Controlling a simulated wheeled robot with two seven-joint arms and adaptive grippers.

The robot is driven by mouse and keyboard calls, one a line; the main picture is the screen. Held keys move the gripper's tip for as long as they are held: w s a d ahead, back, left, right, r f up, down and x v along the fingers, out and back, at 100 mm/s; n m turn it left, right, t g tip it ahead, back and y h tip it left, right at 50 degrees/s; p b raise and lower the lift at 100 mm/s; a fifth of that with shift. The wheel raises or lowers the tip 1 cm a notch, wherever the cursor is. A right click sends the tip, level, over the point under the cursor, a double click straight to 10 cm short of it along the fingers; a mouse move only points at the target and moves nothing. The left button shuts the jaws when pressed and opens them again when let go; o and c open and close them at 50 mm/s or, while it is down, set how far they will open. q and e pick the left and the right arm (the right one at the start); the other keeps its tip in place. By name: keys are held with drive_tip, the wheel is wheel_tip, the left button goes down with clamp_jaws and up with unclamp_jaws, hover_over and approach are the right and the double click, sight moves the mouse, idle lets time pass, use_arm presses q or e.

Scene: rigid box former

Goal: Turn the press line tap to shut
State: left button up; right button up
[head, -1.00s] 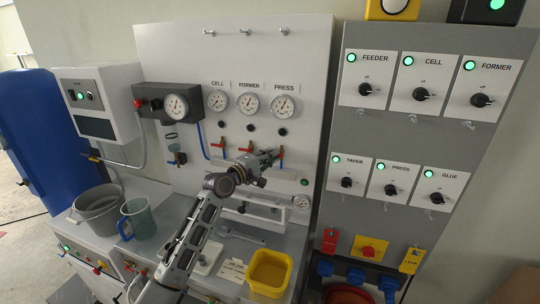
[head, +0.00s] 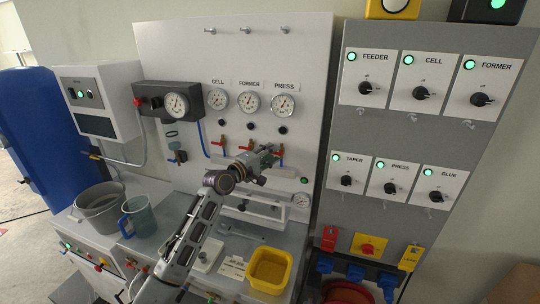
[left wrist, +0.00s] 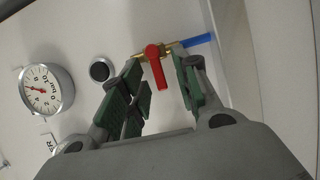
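The press line tap has a red lever (left wrist: 154,66) on a brass body with a blue pipe (left wrist: 197,41). In the left wrist view the lever lies across the line of the pipe and reaches between my fingers. In the head view the tap sits below the PRESS gauge (head: 283,105), largely hidden by my gripper. My left gripper (head: 272,156) is at this tap. In the left wrist view (left wrist: 160,90) it is open, with green-padded fingers on either side of the lever and gaps showing. My right gripper is in neither view.
Two similar red-handled taps, cell (head: 217,143) and former (head: 246,148), stand left of my gripper on the white panel. A black knob (left wrist: 102,70) is close to the fingers. Below are a yellow bin (head: 270,270), a jug (head: 139,217) and a grey bucket (head: 100,210).

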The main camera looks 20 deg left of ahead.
use_arm(q)
drive_tip(key=shift+s, duration=0.15)
drive_tip(key=v, duration=1.1)
drive_tip(key=shift+s+a, duration=0.2)
drive_tip(key=shift+s, duration=0.1)
